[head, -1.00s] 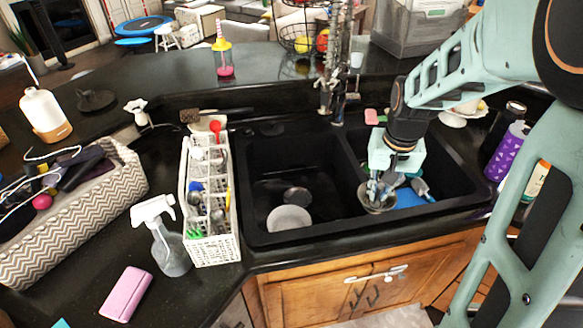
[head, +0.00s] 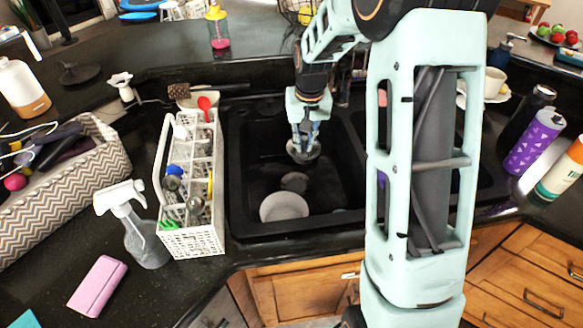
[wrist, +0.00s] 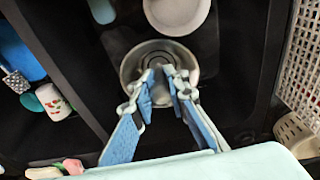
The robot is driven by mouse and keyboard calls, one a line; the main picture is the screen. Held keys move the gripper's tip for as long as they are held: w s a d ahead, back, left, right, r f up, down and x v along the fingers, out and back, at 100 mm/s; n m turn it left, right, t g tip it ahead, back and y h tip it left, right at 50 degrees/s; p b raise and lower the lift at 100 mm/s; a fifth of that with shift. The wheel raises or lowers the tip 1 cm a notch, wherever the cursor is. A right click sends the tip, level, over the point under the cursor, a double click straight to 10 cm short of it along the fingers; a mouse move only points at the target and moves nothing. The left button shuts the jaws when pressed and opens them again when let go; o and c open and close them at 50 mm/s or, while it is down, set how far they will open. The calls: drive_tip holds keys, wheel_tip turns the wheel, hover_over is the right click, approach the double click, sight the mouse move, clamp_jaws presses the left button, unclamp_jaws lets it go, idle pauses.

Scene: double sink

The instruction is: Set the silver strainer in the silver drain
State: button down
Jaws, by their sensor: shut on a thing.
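The silver strainer (head: 303,152) is a small round metal cup. In the head view it hangs from my gripper (head: 305,138) above the left basin of the sink. In the wrist view my gripper (wrist: 163,82) is shut on the strainer (wrist: 138,62), with both fingertips at its inside. The silver drain (head: 295,182) is a grey disc on the floor of the left basin, a little nearer the front than the strainer. The strainer is apart from it in the head view. I cannot make out the drain clearly in the wrist view.
A pale round dish (head: 284,206) lies in the left basin in front of the drain. A white cutlery rack (head: 196,240) stands on the counter left of the basin. The sink's middle divider (head: 347,150) is to the right. My arm hides much of the right basin.

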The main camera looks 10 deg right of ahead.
drive_tip(key=shift+w+f+b, duration=1.9)
drive_tip(key=shift+f+b, duration=0.2)
drive_tip(key=shift+f, duration=2.5)
drive_tip(key=shift+w+f+b, duration=1.85)
drive_tip(key=shift+f+b, duration=0.3)
drive_tip(key=shift+f, duration=2.4)
drive_tip(key=shift+w+f+b, duration=1.9)
drive_tip(key=shift+f+b, duration=0.2)
drive_tip(key=shift+f, duration=2.5)
drive_tip(key=shift+f, duration=0.1)
drive_tip(key=shift+s+f+b, duration=0.1)
drive_tip(key=shift+f+b, duration=0.35)
drive_tip(key=shift+b, duration=0.05)
drive_tip(key=c, duration=1.8)
unclamp_jaws()
